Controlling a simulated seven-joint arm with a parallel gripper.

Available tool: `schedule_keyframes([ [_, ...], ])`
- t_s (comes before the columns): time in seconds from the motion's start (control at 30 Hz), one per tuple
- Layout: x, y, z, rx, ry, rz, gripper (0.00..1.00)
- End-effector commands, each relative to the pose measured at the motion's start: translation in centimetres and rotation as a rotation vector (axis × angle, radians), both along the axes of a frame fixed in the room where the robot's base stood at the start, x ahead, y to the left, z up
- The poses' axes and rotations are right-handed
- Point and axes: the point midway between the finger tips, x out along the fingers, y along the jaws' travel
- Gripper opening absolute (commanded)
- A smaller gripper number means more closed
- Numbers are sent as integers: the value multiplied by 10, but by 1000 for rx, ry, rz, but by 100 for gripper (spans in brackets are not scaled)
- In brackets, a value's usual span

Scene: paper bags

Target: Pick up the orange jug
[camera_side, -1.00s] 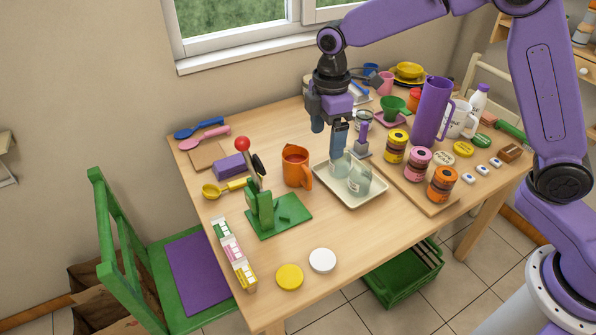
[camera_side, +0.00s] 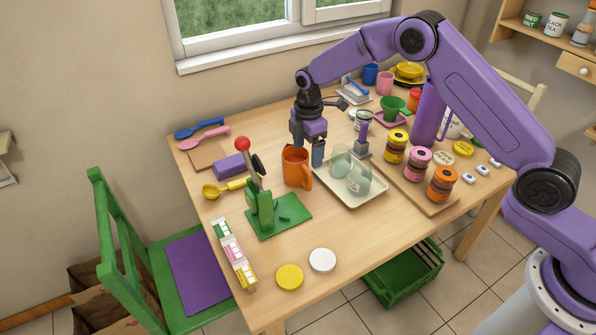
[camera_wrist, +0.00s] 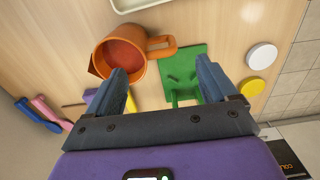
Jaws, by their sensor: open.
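The orange jug (camera_side: 295,172) stands upright on the table, with its handle on its front right side. In the wrist view the jug (camera_wrist: 122,72) is seen from above, its handle pointing right. My gripper (camera_side: 308,152) is open and empty, close behind and above the jug in the side view. In the wrist view my gripper (camera_wrist: 163,78) has its left fingertip overlapping the jug's near rim, and the handle lies beyond the gap between the fingers. I cannot tell whether a finger touches the jug.
A pale tray (camera_side: 350,201) with two clear glasses is right of the jug. A green press (camera_side: 264,212) with a red knob stands front left, near a yellow scoop (camera_side: 211,191) and purple block (camera_side: 229,166). Jars stand farther right. The front table area is mostly clear.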

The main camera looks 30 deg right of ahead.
Motion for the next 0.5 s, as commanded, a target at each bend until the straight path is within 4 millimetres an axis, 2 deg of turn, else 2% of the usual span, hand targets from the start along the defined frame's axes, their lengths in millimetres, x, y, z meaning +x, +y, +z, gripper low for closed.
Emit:
schedule_keyframes([
  [0.03, -1, 0, -11, -1, 3, 0, 86],
  [0.2, -1, 0, -39, -1, 2, -1, 86],
  [0.5, 0, 0, -61, 0, 0, -1, 86],
])
